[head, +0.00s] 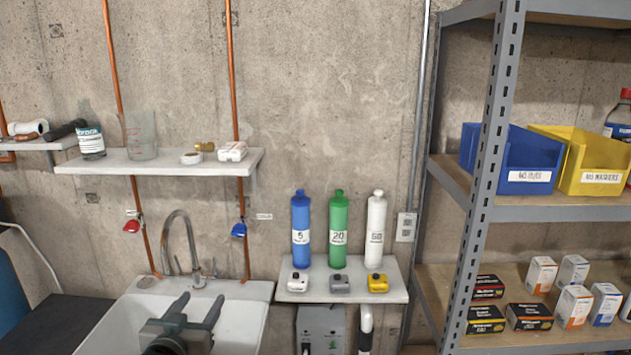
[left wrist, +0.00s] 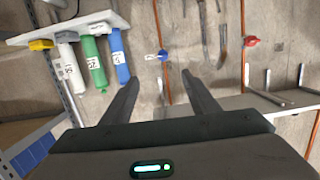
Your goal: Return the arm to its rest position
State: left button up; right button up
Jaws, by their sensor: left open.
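My left gripper (head: 196,312) is in front of the white sink (head: 245,291) at the lower left of the head view. Its two dark fingers are spread apart with nothing between them. In the left wrist view the fingers of the left gripper (left wrist: 160,95) are also apart and empty, with the concrete wall beyond them. The rest of the left arm is mostly below the head view's bottom edge. My right gripper shows in neither view.
A small shelf right of the sink holds blue (head: 301,232), green (head: 339,230) and white (head: 376,230) cartridges. A white wall shelf (head: 160,161) hangs above the sink. A grey metal rack (head: 483,180) with bins and boxes stands at the right.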

pick_arm(q)
jog(key=s+d+f+g, duration=0.1)
jog(key=s+f+g, duration=0.4)
jog(key=s+f, duration=0.85)
jog(key=s+d+f+g, duration=0.1)
jog(key=s+f+g, duration=0.3)
jog(key=s+f, duration=0.95)
jog(key=s+d+m+g, duration=0.1)
jog(key=s+g, duration=0.3)
jog(key=s, duration=1.3)
notch_tip(320, 180, down, 34)
jog(key=g+b, duration=0.1)
jog(key=b, duration=0.4)
jog(key=s+a+f+b, duration=0.1)
jog(key=s+f+b, duration=0.1)
jog(key=s+f, duration=0.7)
jog(key=s+a+f+g+b, duration=0.1)
jog(key=s+a+f+b, duration=0.1)
jog(key=s+f, duration=0.7)
notch_tip(320, 180, down, 5)
jog(key=shift+s+r+m+y+b, duration=0.15)
jog(key=shift+s+m+y+b, duration=0.2)
jog(key=shift+b, duration=0.15)
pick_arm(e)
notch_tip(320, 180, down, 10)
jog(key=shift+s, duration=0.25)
